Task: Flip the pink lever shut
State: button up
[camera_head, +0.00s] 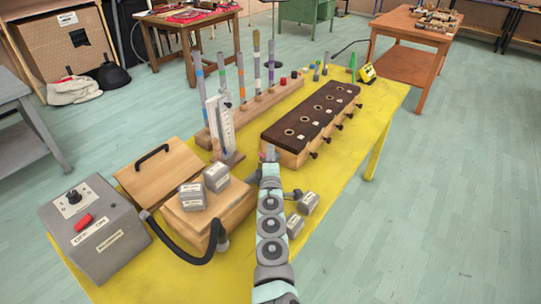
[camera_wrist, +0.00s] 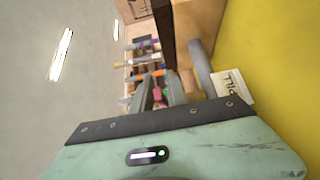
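I cannot make out a clear pink lever. In the head view, a red switch lever (camera_head: 83,221) sits on the sloped top of a grey control box (camera_head: 95,235) at the lower left, between OFF and ON labels. My gripper (camera_head: 269,154) is far to its right, at the near end of the dark-topped wooden box (camera_head: 312,110). In the wrist view, my gripper (camera_wrist: 160,88) has its fingers apart. A small pink patch (camera_wrist: 157,95) shows in the gap; whether it is near or far, I cannot tell.
The yellow table (camera_head: 350,150) holds a wooden rail with upright sticks (camera_head: 255,104). A white label (camera_wrist: 232,88) lies close right in the wrist view.

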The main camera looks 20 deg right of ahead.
grip_shut()
jog(key=n+y, duration=0.1)
jog(key=y, duration=0.1)
jog(key=shift+w+d+f+n+t+y, duration=0.1)
jog(key=shift+w+n+t+y, duration=0.1)
jog(key=shift+n+t+y, duration=0.15)
dwell(0.3)
jog(key=shift+o, duration=1.4)
grip_release()
